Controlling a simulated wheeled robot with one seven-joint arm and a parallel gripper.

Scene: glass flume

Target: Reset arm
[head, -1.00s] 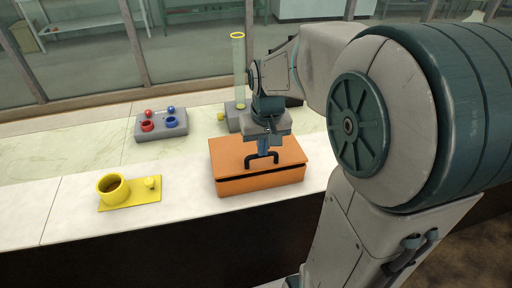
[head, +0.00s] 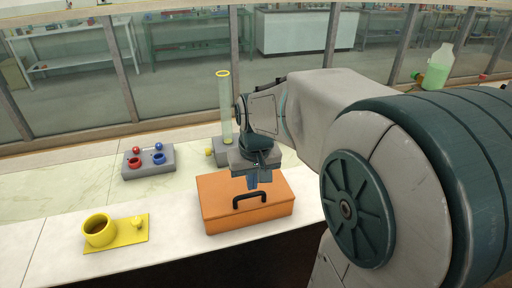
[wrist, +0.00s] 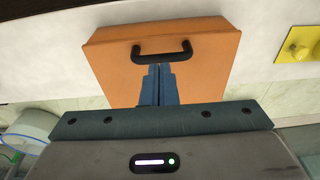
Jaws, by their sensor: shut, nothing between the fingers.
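My gripper (head: 253,183) is shut and empty. It points down over the orange box (head: 222,210), behind the black handle (head: 249,199) on the box's lid. In the wrist view the gripper's blue fingers (wrist: 159,70) are together, and their tips lie close to the black handle (wrist: 161,56). I cannot tell whether they touch it. The orange box (wrist: 205,62) fills the middle of the wrist view. Its lid looks closed.
A yellow plate (head: 120,238) with a yellow cup (head: 98,231) lies left of the box. Behind are a grey block (head: 151,165) with red and blue parts and a tall glass tube (head: 225,110) on a grey base. Bare counter (head: 50,250) lies at left.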

